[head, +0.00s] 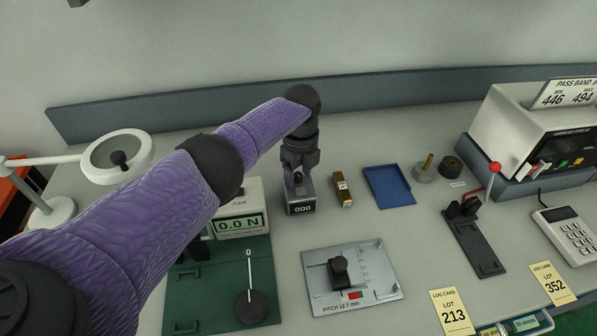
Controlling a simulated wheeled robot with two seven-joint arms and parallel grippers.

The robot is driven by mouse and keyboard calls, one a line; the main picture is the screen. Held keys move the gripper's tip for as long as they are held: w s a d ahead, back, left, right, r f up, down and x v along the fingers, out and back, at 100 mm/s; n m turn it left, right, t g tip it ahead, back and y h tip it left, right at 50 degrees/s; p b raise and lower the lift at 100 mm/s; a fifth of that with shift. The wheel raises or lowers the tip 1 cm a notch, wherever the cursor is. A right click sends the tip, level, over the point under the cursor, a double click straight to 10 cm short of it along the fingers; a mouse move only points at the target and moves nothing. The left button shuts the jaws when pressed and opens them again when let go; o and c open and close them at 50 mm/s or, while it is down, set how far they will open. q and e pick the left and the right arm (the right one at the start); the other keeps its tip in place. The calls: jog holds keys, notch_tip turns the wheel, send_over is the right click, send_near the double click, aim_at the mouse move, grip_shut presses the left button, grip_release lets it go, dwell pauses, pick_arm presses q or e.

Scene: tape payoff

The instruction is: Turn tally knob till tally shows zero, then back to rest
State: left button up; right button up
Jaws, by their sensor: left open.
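The tally (301,208) is a small grey box on the bench with a dark window that reads 000. Its knob is hidden behind my left gripper. My left arm comes in from the left, and my left gripper (293,178) points down at the top of the tally. The gripper is open; its fingertips are at the knob's place, and I cannot tell whether they touch it. My right gripper is not in view.
A small brown-and-yellow box (343,189) stands close right of the tally, with a blue tray (389,186) beyond. A metal pitch plate (352,280) lies in front. A force gauge (240,222) reading 0.0 N stands left. A red-knobbed lever (493,169) stands right.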

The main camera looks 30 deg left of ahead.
pick_arm(q)
jog(key=shift+c, duration=0.4)
grip_shut()
